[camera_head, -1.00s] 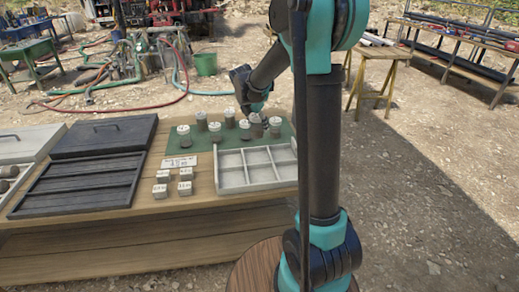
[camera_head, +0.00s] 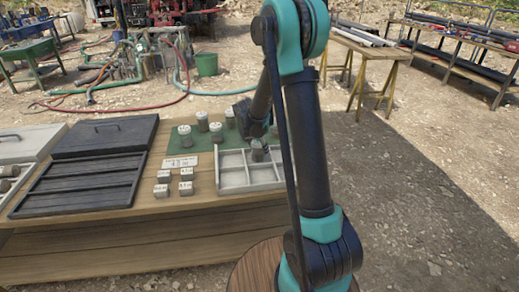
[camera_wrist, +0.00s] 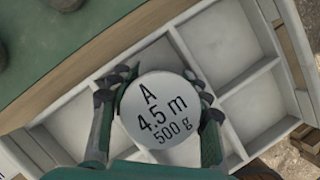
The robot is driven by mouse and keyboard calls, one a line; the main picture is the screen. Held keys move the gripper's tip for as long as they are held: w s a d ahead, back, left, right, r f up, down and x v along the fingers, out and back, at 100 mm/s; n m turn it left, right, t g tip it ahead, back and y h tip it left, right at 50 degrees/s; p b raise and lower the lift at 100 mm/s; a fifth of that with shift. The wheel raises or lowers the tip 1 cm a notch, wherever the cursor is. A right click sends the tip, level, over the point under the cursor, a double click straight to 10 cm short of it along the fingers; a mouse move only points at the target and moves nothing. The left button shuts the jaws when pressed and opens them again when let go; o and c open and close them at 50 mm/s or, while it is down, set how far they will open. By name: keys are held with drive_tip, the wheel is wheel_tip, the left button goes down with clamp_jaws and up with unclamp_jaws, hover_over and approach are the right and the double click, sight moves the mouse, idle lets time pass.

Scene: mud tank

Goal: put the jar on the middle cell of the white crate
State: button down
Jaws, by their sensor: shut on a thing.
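The jar (camera_head: 257,153) is a grey-brown cylinder with a white lid. Its lid (camera_wrist: 160,118) reads "A 4.5 m 500 g" in the wrist view. My gripper (camera_wrist: 159,88) is shut on the jar, with a finger on either side of it just under the lid. The white crate (camera_head: 250,188) has two rows of three cells and stands at the table's right end. The jar is over the crate, around its middle column in the head view. The crate's dividers also show in the wrist view (camera_wrist: 246,77). The jar's base and its clearance are hidden.
Several lidded jars (camera_head: 185,136) stand on the green mat (camera_head: 176,152) behind the crate, partly hidden by my arm. Several small labelled blocks (camera_head: 161,191) and a white card (camera_head: 180,163) lie left of the crate. A black compartment tray (camera_head: 80,187) is farther left.

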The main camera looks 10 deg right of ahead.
drive_tip(key=c, duration=0.7)
unclamp_jaws()
drive_tip(key=shift+f, duration=0.1)
drive_tip(key=shift+c, duration=0.2)
drive_tip(key=v, duration=1.2)
drive_tip(key=s+d+f+m+y, duration=0.1)
drive_tip(key=s+d+f+m, duration=0.2)
drive_tip(key=s+m, duration=1)
drive_tip(key=s+d+f+m+t+y, duration=0.1)
drive_tip(key=s+d+f+m+y, duration=0.1)
drive_tip(key=s+m, duration=1.2)
drive_tip(key=shift+s+d+f, duration=0.6)
drive_tip(key=shift+d+f, duration=0.05)
drive_tip(key=shift+f, duration=0.05)
